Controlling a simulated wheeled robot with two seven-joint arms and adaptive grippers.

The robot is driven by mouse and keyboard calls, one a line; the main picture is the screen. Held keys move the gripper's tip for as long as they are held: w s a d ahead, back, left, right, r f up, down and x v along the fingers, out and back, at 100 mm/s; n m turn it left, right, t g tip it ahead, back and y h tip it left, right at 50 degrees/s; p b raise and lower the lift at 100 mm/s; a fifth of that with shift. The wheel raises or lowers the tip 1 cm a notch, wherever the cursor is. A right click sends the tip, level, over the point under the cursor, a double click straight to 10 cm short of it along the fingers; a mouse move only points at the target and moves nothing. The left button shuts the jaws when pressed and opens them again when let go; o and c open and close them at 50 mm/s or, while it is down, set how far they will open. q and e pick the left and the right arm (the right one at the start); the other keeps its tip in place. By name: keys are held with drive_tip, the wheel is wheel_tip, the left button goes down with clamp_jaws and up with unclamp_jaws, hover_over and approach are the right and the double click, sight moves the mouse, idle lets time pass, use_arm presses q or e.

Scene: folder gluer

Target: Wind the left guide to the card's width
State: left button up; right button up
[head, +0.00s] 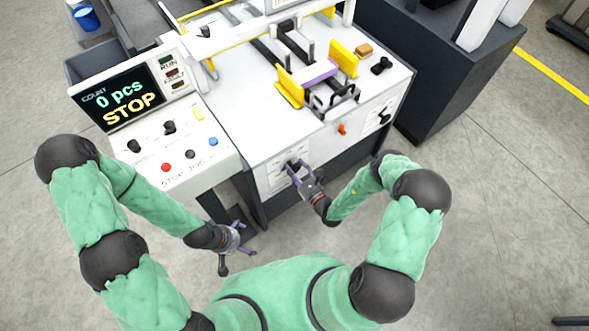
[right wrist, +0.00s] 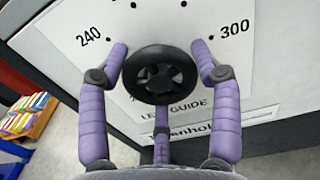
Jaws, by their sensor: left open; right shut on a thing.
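The black left guide handwheel (right wrist: 160,75) is on the machine's front face, over a dial plate marked 240 and 300. Its label, partly hidden, reads "GUIDE". My right gripper (right wrist: 159,50) is shut on this wheel, with purple fingers on both sides of its rim; in the head view the gripper (head: 293,169) reaches the front panel. The yellow left guide (head: 289,88) stands on the machine top, left of the purple card (head: 318,72). Another yellow guide (head: 343,60) stands right of it. Any gap at the left guide is too small to judge. My left gripper (head: 236,243) is open and empty, low before the machine.
A control panel (head: 170,135) at left has a screen reading "0 pcs STOP" and several buttons. An orange knob (head: 342,129) and a second dial plate (head: 380,115) lie right of my right gripper. A dark cabinet (head: 440,75) stands at right. The floor in front is clear.

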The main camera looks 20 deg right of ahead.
drive_tip(key=shift+s+a+f, duration=0.1)
drive_tip(key=shift+f, duration=0.15)
drive_tip(key=o, duration=1)
drive_tip(key=shift+o, duration=0.8)
drive_tip(key=shift+r, duration=0.1)
drive_tip(key=v, duration=1.2)
